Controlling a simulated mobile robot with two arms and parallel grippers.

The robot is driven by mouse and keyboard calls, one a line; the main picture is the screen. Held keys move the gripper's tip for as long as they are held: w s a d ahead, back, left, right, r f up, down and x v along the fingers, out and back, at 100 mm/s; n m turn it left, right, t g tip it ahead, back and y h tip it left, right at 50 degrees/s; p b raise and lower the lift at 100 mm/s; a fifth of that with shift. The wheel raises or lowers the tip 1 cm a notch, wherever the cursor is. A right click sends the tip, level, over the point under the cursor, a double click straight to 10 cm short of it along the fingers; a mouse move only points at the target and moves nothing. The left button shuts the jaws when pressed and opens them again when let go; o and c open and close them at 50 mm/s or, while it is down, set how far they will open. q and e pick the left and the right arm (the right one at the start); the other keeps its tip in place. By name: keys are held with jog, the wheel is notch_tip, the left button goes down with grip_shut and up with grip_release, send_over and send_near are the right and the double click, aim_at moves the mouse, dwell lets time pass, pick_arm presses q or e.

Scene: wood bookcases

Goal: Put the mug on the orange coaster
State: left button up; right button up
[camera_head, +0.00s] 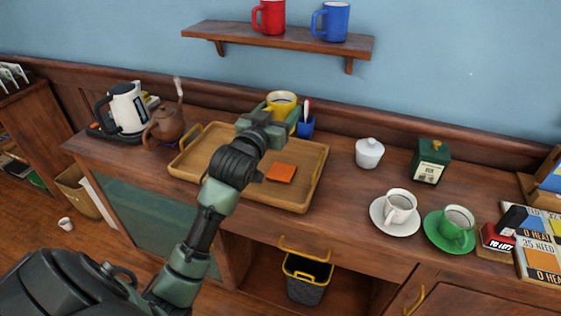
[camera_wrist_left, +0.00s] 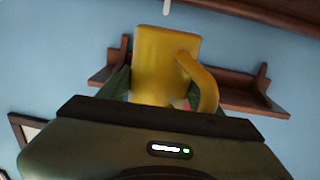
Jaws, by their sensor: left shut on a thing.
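A yellow mug (camera_head: 281,101) is held in my left gripper (camera_head: 268,118), above the back of the wooden tray. It fills the middle of the left wrist view (camera_wrist_left: 165,65), with its handle on the right and the green fingers at its sides. The orange coaster (camera_head: 281,173) lies flat and bare in the wooden tray (camera_head: 310,185), in front of the mug and lower in the head view. My right gripper is not in view.
A blue cup with pens (camera_head: 306,127) stands close behind the tray. A brown teapot (camera_head: 167,124) and white kettle (camera_head: 128,108) stand left. A shelf (camera_head: 290,42) hangs above.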

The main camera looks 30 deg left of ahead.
pick_arm(q)
notch_tip(320, 180, down, 15)
jog(key=shift+r+b, duration=0.1)
jog(key=shift+b, duration=0.35)
jog(key=o, duration=1.6)
jog(key=shift+o, duration=0.4)
jog(key=s, duration=0.4)
jog(key=s+d, duration=0.1)
jog(key=s, duration=0.3)
jog(key=s+d, duration=0.1)
jog(key=s, duration=0.3)
jog(key=shift+d+b, duration=0.2)
jog(key=shift+b, duration=0.15)
